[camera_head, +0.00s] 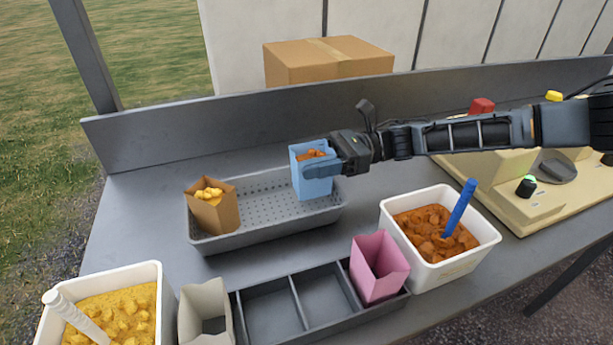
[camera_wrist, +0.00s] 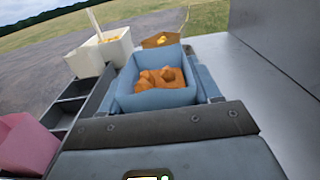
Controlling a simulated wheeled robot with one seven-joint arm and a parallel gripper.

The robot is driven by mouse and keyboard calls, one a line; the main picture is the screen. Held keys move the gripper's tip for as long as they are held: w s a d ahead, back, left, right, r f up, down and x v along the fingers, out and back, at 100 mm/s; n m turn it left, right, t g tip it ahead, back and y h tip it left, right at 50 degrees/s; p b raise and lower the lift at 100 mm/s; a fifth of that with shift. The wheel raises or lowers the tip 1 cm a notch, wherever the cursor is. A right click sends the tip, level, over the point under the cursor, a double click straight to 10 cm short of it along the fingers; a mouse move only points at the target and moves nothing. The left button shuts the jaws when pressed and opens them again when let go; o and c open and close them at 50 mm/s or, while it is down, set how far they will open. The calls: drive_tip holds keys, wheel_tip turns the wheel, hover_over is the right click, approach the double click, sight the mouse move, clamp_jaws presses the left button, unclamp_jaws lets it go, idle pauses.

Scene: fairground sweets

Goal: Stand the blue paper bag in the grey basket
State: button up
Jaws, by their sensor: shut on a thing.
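The blue paper bag (camera_head: 312,180) is upright and holds orange-brown pieces. My gripper (camera_head: 322,170) is shut on it, coming from the right. The bag is at the right part of the grey basket (camera_head: 270,217), a low perforated tray; its base appears inside the rim, but I cannot tell if it touches the floor. In the wrist view the blue bag (camera_wrist: 155,100) fills the space between the jaws, its open top facing up. A brown paper bag (camera_head: 211,212) with yellow pieces stands at the basket's left end; it also shows in the wrist view (camera_wrist: 161,40).
A dark divided rack (camera_head: 272,312) in front holds a pink bag (camera_head: 379,268) and a cream bag (camera_head: 205,312). White tubs of orange-brown (camera_head: 455,268) and yellow pieces (camera_head: 150,270) flank it. A cream machine (camera_head: 540,205) stands right. The basket's middle is clear.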

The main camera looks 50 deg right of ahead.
sight(296, 179)
drive_tip(key=shift+f, duration=1.95)
drive_tip(key=shift+f, duration=0.1)
drive_tip(key=o, duration=1.3)
drive_tip(key=shift+s+d, duration=0.2)
drive_tip(key=shift+d, duration=0.05)
drive_tip(key=shift+b+v, duration=0.95)
drive_tip(key=shift+v, duration=2.5)
